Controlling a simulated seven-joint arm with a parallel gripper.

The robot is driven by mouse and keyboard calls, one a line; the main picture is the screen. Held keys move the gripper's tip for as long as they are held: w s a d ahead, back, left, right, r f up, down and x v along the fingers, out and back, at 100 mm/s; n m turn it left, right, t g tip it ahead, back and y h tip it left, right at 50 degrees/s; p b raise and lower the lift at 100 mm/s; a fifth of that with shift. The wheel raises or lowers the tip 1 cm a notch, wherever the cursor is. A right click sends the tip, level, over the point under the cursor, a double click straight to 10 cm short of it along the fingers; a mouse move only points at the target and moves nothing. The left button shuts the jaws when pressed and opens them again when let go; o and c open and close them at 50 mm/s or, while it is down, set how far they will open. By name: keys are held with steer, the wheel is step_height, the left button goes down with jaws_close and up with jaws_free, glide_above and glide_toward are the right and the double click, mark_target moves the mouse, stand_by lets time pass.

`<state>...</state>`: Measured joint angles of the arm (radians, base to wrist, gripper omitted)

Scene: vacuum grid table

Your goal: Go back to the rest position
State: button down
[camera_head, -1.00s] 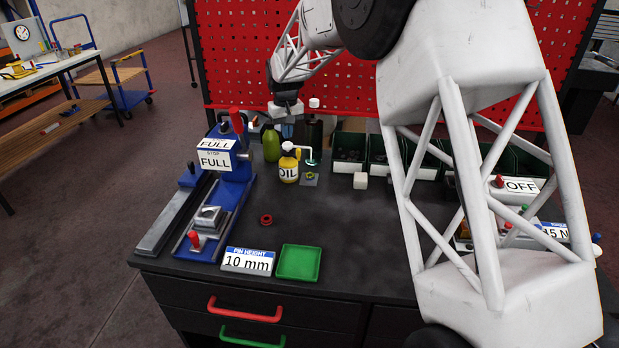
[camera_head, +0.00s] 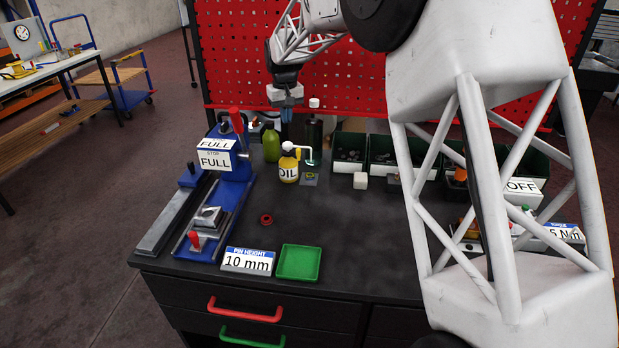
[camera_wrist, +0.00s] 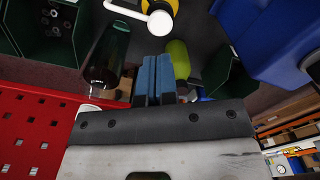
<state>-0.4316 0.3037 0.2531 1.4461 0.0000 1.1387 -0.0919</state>
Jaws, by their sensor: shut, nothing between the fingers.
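My gripper (camera_head: 287,112) hangs from my white arm at the back of the bench, in front of the red pegboard and above the bottles. In the wrist view its two blue fingers (camera_wrist: 153,80) are together with nothing between them. In the head view a green bottle (camera_head: 271,143) stands below and left of it, and a dark bottle (camera_head: 313,134) stands to its right. The wrist view shows the dark bottle (camera_wrist: 108,52) and the green bottle (camera_wrist: 179,60) on either side of the fingers.
The black bench holds a yellow oil bottle (camera_head: 288,168), a blue press (camera_head: 226,185), a green tray (camera_head: 298,263), a red ring (camera_head: 266,219) and dark bins (camera_head: 349,152) at the back. The red pegboard (camera_head: 240,60) stands close behind. My arm hides much of the right side. The bench's middle is clear.

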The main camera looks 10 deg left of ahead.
steer(key=shift+r, duration=0.4)
steer(key=shift+d+r, duration=0.1)
steer(key=s+d+r+m, duration=0.1)
steer(key=s+d+r, duration=0.2)
steer(key=s+d, duration=0.45)
steer(key=s+d+r+m+t, duration=0.1)
steer(key=s+d+r, duration=0.2)
steer(key=s+d, duration=0.5)
steer(key=s+d+r+m, duration=0.1)
steer(key=s+d+r, duration=0.2)
steer(key=s+d, duration=0.5)
steer(key=s+d+f+m, duration=0.1)
steer(key=s+d+f, duration=0.1)
steer(key=s+d, duration=0.3)
steer(key=s+d+f+m+t, duration=0.1)
steer(key=s+d+f, duration=0.2)
steer(key=s, duration=1.1)
steer(key=s+d+f+m, duration=0.1)
steer(key=s+d+f, duration=0.1)
steer(key=s+d, duration=0.4)
steer(key=s, duration=0.4)
steer(key=shift+s+d+f+t, duration=0.2)
steer(key=shift+s+d+t, duration=0.05)
steer(key=shift+d+t, duration=0.1)
